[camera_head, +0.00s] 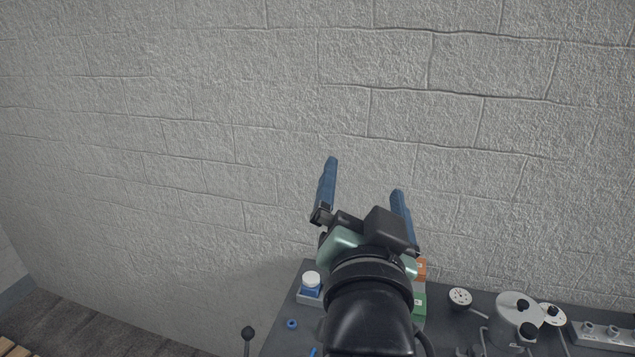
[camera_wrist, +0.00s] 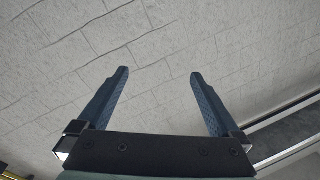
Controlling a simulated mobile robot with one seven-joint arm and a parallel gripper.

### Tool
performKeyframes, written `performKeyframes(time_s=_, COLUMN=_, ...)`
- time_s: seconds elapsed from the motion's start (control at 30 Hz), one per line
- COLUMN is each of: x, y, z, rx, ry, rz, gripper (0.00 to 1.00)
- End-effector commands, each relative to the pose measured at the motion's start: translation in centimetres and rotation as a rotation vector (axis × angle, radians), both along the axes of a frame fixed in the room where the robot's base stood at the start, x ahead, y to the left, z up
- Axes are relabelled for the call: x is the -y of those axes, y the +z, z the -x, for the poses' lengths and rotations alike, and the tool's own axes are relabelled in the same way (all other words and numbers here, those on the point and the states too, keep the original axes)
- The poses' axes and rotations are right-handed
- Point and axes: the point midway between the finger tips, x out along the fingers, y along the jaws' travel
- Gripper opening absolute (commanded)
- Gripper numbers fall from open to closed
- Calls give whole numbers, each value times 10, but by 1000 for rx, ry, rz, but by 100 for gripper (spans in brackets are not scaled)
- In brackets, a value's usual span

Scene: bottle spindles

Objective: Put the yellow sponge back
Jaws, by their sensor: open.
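My gripper (camera_head: 364,178) is raised in front of the wall, above the dark work surface, with its two blue fingers spread wide apart and nothing between them. It also shows open and empty in the wrist view (camera_wrist: 158,76), with only wall behind the fingers. I cannot make out a yellow sponge in either view. My arm and gripper hide part of the work surface.
A dark work surface (camera_head: 278,343) runs along the lower right. On it are a blue-and-white capped item (camera_head: 310,283), a blue ring (camera_head: 292,324), green (camera_head: 420,303) and orange (camera_head: 421,268) blocks partly hidden by my arm, and a grey metal canister (camera_head: 516,310). The rough grey wall (camera_head: 200,120) stands behind.

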Motion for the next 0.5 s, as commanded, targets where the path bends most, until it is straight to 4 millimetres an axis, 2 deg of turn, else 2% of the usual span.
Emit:
performKeyframes(time_s=0.03, x=-13, y=50, z=14, rx=130, ry=12, rz=89, gripper=100)
performKeyframes(time_s=0.1, x=-27, y=106, z=38, rx=293, ry=5, rz=206, gripper=100)
performKeyframes(time_s=0.2, x=-42, y=167, z=77, rx=485, ry=-28, rz=336, gripper=100)
performKeyframes(time_s=0.33, x=-52, y=211, z=116, rx=644, ry=-79, rz=434, gripper=100)
performKeyframes(time_s=0.4, x=-54, y=221, z=127, rx=684, ry=-97, rz=460, gripper=100)
performKeyframes(time_s=0.5, x=-55, y=226, z=133, rx=705, ry=-107, rz=473, gripper=100)
